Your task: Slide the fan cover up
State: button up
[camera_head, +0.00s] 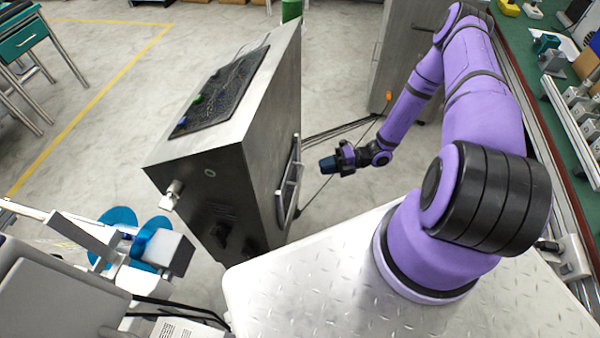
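A tall grey metal cabinet (225,145) stands left of my arm. On its right side is a raised, light metal frame with a dark inside, which looks like the fan cover (289,187). I see it at a steep angle, so its slats and how far up it sits are unclear. My gripper (328,164) is dark with blue tips and points left towards that side of the cabinet. It is a little right of the frame's upper part and looks apart from it. The fingers are too small and overlapped to show a gap.
A dark sloped panel (222,92) with coloured knobs tops the cabinet. A grey machine with blue reels (150,243) stands at the lower left. Another grey cabinet (408,50) stands behind my arm. A green workbench (560,100) runs along the right. Floor shows between the cabinets.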

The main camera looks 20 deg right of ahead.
aim_at(300, 172)
jog(key=x, duration=0.9)
grip_shut()
